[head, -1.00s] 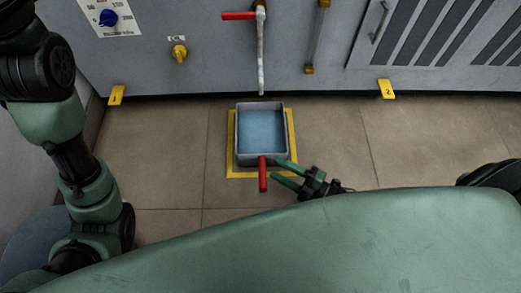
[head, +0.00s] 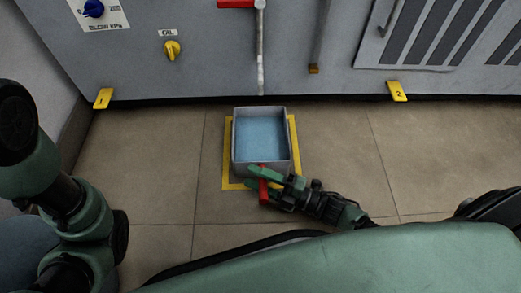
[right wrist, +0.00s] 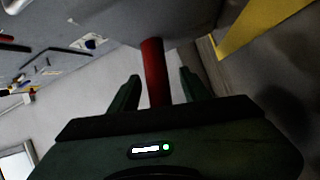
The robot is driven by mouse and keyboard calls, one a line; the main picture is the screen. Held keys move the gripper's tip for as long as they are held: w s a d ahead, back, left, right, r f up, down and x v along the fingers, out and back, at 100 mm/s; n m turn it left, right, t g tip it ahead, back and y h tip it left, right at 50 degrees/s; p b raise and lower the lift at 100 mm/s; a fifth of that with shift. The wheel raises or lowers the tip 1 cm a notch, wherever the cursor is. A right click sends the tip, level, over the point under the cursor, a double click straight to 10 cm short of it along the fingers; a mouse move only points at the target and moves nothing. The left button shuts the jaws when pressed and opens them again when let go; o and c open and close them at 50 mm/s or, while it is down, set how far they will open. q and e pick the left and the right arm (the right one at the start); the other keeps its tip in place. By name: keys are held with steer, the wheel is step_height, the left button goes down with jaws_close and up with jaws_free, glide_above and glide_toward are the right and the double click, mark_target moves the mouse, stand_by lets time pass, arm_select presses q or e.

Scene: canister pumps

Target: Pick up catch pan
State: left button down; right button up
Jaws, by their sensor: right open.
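The catch pan (head: 240,168) is a grey square pan with blue liquid or a blue inside. It sits on the floor on a yellow-outlined square, and its red handle (head: 263,190) points toward me. My right gripper (head: 262,182) is at the handle, with its green fingers open around it. In the right wrist view the red handle (right wrist: 154,72) stands between the two open fingertips (right wrist: 160,82), with a gap on each side. The pan's grey underside or wall (right wrist: 165,18) shows above it. My left arm is at the left edge of the head view; its gripper is out of frame.
A grey machine panel (head: 220,65) stands behind the pan. A pipe (head: 260,60) with a red lever (head: 236,3) comes down above the pan's far side. Yellow tags 1 (head: 103,98) and 2 (head: 397,91) mark the panel's foot. Tiled floor (head: 155,165) is clear on both sides.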

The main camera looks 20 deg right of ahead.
steer(key=shift+w+a+r, duration=0.1)
steer(key=shift+w+a, duration=0.3)
steer(key=shift+a, duration=0.1)
jaws_close()
stand_by(1.1)
